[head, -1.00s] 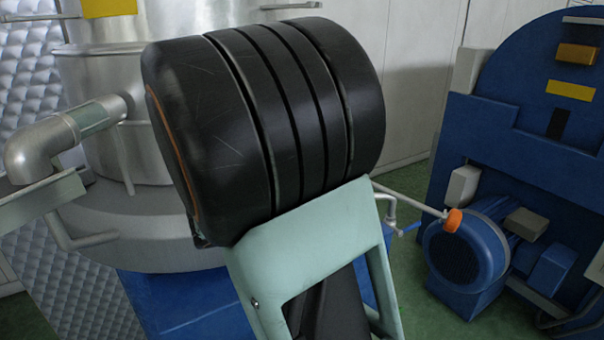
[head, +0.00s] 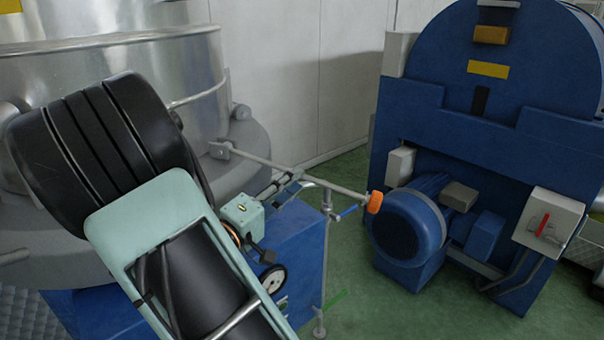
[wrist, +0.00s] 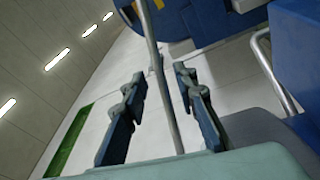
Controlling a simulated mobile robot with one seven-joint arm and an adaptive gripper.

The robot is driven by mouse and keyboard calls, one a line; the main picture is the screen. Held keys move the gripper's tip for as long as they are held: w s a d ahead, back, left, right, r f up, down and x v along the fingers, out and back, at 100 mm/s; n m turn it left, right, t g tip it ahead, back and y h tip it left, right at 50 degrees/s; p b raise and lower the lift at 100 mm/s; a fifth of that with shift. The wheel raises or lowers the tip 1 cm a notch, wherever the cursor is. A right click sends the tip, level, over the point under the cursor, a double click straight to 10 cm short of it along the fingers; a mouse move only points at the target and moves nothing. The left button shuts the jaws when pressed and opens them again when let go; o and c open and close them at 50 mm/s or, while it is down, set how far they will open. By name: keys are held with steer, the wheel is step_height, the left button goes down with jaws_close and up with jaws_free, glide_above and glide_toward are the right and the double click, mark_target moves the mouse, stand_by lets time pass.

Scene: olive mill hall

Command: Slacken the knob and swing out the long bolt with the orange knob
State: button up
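The long bolt (head: 275,168) is a thin grey rod running from a bracket on the steel vessel out to the right. Its orange knob (head: 375,202) sits at the free end, in front of the blue motor. My gripper (head: 288,184) is at the rod's middle in the head view, left of the knob. In the wrist view my gripper (wrist: 160,90) is open, with its two dark fingers apart. A grey rod (wrist: 168,85) passes between them in the picture, clear of both; I cannot tell its depth. The knob does not show in the wrist view.
A blue machine (head: 440,125) with a motor (head: 408,228) stands to the right. The steel vessel (head: 130,70) is at left, partly hidden by my arm.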

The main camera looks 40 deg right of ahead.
steer(key=shift+x, duration=1.85)
jaws_close()
steer(key=shift+r, duration=0.15)
